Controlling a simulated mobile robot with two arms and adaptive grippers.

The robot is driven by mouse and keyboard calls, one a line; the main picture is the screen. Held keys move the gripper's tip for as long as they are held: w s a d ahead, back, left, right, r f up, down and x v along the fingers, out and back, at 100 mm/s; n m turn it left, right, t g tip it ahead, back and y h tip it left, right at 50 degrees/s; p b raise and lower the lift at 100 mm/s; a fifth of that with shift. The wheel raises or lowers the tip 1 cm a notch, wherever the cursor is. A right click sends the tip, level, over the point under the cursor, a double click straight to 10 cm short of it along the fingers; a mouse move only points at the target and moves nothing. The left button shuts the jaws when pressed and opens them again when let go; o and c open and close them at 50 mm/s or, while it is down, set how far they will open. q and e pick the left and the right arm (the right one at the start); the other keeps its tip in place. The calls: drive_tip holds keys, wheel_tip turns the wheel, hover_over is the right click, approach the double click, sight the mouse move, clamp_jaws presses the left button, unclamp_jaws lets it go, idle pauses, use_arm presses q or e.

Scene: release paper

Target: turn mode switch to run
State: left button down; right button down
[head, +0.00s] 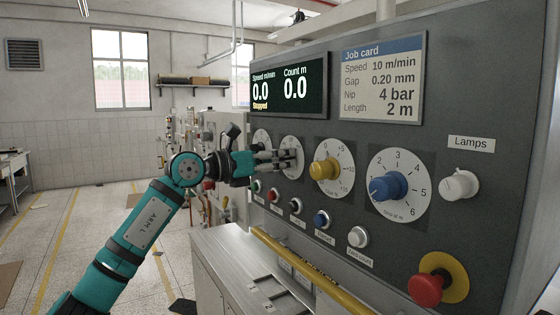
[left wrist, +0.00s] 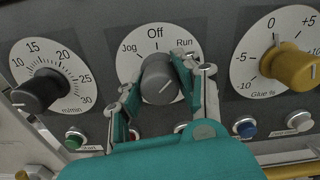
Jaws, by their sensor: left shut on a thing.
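The mode switch is a grey knob (left wrist: 157,76) on a white dial (left wrist: 137,62) marked Jog, Off and Run, seen in the left wrist view. A light mark on the knob's face slants up and right, to the Run side of Off. My left gripper (head: 287,160) reaches the panel from the left, and its fingers (left wrist: 158,88) are shut on the knob, one at each side. In the head view the gripper hides most of the knob. The display (head: 288,86) reads speed 0.0, Stopped, count 0.0. My right gripper is not in view.
A yellow knob (head: 324,169), a blue knob (head: 388,186) and a white Lamps knob (head: 459,185) stand to the right. Several push buttons line up below, with a red emergency button (head: 426,289) and a yellow rail (head: 300,267). A black speed knob (left wrist: 38,92) is close on the left.

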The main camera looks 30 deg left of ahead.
use_arm(q)
drive_tip(key=shift+f, duration=0.1)
drive_tip(key=c, duration=0.9)
unclamp_jaws()
drive_tip(key=shift+s+a, duration=0.1)
drive_tip(key=v, duration=1.1)
drive_tip(key=shift+s, duration=0.35)
drive_tip(key=shift+a, duration=0.2)
